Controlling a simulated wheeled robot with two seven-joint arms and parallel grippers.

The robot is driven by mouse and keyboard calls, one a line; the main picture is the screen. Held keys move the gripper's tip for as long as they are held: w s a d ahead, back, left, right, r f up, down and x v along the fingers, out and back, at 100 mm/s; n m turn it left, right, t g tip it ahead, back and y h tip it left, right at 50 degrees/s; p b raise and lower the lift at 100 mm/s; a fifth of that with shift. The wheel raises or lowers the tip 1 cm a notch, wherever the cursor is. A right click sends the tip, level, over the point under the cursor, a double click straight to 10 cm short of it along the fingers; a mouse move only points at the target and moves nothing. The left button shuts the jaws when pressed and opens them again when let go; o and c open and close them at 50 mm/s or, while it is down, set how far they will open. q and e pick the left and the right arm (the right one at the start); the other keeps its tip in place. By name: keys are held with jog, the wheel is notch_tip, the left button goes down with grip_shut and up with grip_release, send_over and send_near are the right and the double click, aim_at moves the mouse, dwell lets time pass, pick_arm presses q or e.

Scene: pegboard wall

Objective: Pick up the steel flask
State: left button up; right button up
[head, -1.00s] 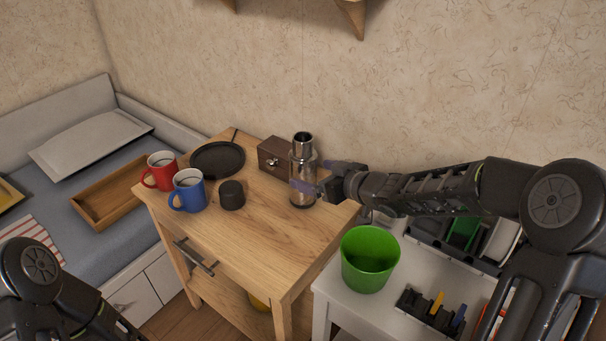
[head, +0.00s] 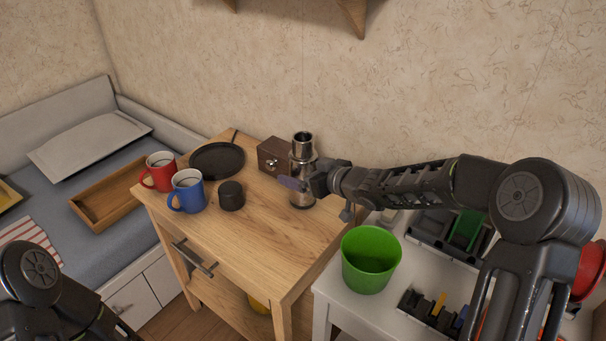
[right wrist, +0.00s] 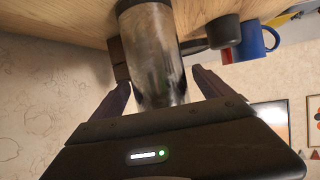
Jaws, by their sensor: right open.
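The steel flask (head: 303,150) stands upright at the right part of the wooden cabinet top, a shiny cylinder with a narrower neck. My right gripper (head: 291,183) is at the flask's side and hides part of its body in the head view. In the right wrist view the flask (right wrist: 155,55) lies between the two spread fingers of my right gripper (right wrist: 164,92), with a gap on each side. The gripper is open. My left arm shows at the lower left of the head view, but its gripper is out of view.
A brown box (head: 273,155) stands close behind the flask. A black lid-like cylinder (head: 231,195), a blue mug (head: 187,192), a red mug (head: 158,172) and a black pan (head: 217,160) stand further left. A green bucket (head: 370,262) is on the white table to the right.

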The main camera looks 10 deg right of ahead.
jog(key=shift+c, duration=0.4)
grip_shut()
jog(key=shift+r, duration=0.1)
dwell(0.6)
